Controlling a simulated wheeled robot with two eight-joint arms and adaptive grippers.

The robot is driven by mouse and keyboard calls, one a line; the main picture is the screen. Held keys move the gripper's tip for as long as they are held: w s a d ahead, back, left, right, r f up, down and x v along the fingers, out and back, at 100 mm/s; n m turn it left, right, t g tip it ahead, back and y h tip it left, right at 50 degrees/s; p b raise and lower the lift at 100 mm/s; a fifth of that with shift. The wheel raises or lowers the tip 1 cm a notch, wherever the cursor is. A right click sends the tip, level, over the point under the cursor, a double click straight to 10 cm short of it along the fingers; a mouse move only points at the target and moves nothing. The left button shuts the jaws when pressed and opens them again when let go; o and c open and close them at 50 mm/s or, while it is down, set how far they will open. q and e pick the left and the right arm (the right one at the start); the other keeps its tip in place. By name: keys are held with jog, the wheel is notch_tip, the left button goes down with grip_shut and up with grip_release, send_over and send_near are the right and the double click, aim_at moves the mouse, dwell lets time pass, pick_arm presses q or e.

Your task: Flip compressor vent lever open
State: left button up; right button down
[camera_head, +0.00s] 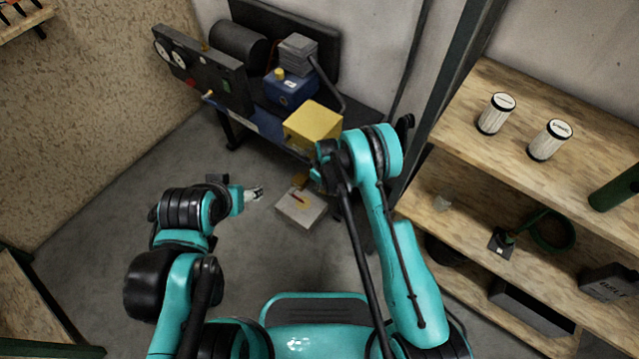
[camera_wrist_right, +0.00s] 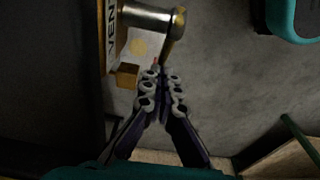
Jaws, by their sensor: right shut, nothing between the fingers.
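The compressor unit (camera_head: 290,90) stands by the back wall, with a yellow box (camera_head: 313,122) at its near right end. In the right wrist view a panel marked VENT (camera_wrist_right: 112,30) carries a metal shaft (camera_wrist_right: 147,18) with a brass-coloured lever (camera_wrist_right: 174,38) at its end. The lever points down the picture, slightly tilted. My right gripper (camera_wrist_right: 160,78) is shut and empty, its fingertips close to the lever's lower end; contact is unclear. In the head view my right arm hides the lever. My left gripper (camera_head: 257,193) hangs over the floor, away from the compressor.
A pale box (camera_head: 301,208) with a red mark lies on the floor below the yellow box. Wooden shelves (camera_head: 470,120) at the right hold two white canisters (camera_head: 497,113) (camera_head: 549,139). A gauge panel (camera_head: 203,70) stands at the compressor's left. Floor at left is clear.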

jog(key=shift+f, duration=0.65)
jog(key=shift+d, duration=0.1)
notch_tip(320, 180, up, 12)
jog(key=s+d, duration=0.1)
dwell(0.5)
jog(key=shift+d+f, duration=0.1)
